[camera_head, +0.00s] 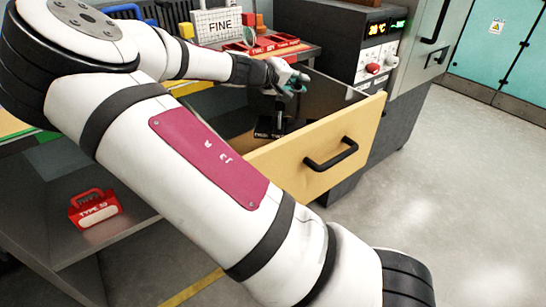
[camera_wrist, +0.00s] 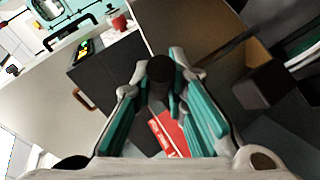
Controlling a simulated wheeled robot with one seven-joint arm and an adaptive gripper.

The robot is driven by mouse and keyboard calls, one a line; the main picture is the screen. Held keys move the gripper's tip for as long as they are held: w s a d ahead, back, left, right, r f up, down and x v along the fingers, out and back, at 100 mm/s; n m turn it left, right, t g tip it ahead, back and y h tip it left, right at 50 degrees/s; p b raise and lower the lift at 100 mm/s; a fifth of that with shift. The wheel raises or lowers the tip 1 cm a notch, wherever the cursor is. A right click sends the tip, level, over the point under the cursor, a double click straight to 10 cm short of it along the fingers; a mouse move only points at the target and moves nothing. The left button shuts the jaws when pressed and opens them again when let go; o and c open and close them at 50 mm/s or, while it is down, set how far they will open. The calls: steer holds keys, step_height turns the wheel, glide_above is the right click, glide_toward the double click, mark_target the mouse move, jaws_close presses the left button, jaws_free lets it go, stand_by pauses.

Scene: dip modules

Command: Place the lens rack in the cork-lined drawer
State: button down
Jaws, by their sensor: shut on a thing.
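My gripper (camera_head: 290,80) is over the open drawer (camera_head: 330,145), which has a pale yellow front and a black handle. It is shut on a dark upright post, which shows as a dark round end between the teal fingers in the wrist view (camera_wrist: 160,75). The post runs down to a black base with white lettering, which I take for the lens rack (camera_head: 272,129). The base is low inside the drawer; I cannot tell whether it touches the floor. My arm hides part of the drawer, and its cork lining is not clear.
A bench behind holds red labelled pieces (camera_head: 272,44) and a white "FINE" sign (camera_head: 217,25). A dark cabinet with displays (camera_head: 378,50) stands beside the drawer. A red "TYPE 52" piece (camera_head: 97,208) is on the lower shelf. The floor at right is clear.

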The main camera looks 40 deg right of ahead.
steer(key=b, duration=0.3)
glide_above(296, 127)
step_height(296, 127, down, 10)
steer(key=shift+r, duration=0.1)
steer(key=shift+b, duration=0.3)
steer(key=c, duration=1.6)
jaws_free()
steer(key=p+v, duration=0.4)
steer(key=v, duration=0.8)
steer(key=shift+a, duration=0.1)
